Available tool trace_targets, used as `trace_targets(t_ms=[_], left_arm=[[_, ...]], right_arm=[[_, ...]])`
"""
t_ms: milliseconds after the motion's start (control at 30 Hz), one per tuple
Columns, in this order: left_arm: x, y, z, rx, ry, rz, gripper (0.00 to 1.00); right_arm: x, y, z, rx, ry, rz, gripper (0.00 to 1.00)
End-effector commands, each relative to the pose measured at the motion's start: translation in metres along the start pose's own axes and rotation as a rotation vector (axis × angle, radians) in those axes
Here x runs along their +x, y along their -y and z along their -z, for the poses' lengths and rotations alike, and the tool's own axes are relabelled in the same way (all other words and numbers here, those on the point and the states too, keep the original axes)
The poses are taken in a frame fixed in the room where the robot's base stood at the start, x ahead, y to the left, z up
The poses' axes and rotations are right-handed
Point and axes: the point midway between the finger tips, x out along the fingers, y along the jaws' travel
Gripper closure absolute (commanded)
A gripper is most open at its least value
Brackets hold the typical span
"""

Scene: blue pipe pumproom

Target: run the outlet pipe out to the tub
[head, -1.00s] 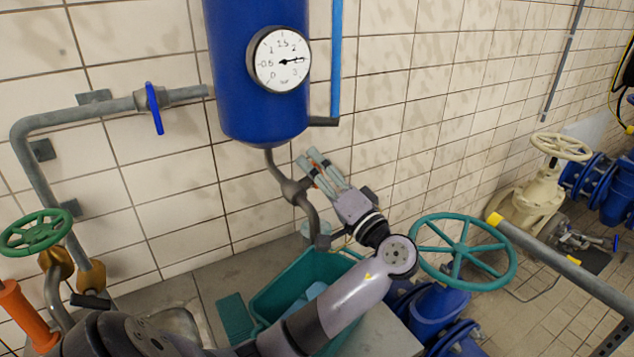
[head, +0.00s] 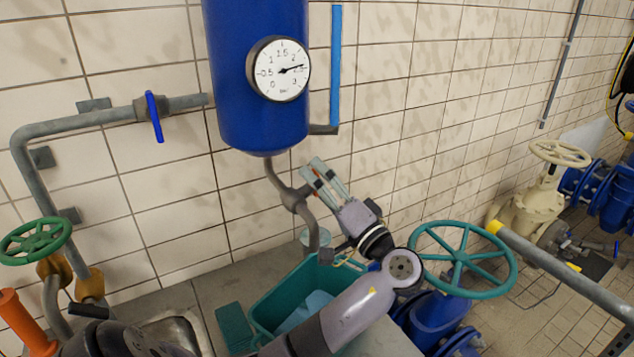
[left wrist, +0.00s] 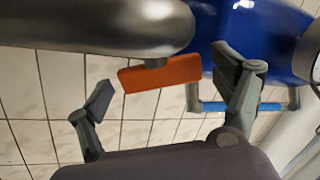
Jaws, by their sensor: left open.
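The grey curved outlet pipe (head: 309,225) hangs from the bottom of the blue tank (head: 255,110), bending down above the teal tub (head: 262,302). Light-blue stuff lies in the tub; I cannot tell what. My left gripper (head: 313,167) is open, beside the valve bulge on the pipe, fingers pointing up and left. In the left wrist view an orange handle (left wrist: 160,74) sits below a thick grey pipe (left wrist: 90,22), between the open fingers (left wrist: 166,82). A gap shows on the left; contact on the right is unclear. My right gripper is not in view.
A round gauge (head: 280,69) is on the tank, with a blue sight tube (head: 335,65) beside it. A teal handwheel (head: 462,258) stands right of my arm. A wall pipe with a blue lever (head: 154,117) and a green handwheel (head: 36,240) are at left.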

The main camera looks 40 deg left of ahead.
Motion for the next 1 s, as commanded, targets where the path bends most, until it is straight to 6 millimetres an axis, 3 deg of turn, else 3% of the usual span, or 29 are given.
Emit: trace_targets(t_ms=[300, 500, 700, 1000], left_arm=[[-0.067, -0.001, 0.0, 0.0, -0.001, -0.007, 0.13], [-0.099, -0.001, 0.0, 0.0, 0.0, -0.004, 0.13], [-0.11, 0.0, 0.0, 0.0, 0.0, -0.001, 0.13], [-0.11, 0.0, 0.0, 0.0, 0.0, -0.001, 0.13]], right_arm=[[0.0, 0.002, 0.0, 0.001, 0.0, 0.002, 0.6], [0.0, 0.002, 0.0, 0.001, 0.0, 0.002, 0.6], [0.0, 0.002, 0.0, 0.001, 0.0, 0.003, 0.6], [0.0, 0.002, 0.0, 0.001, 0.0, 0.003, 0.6]])
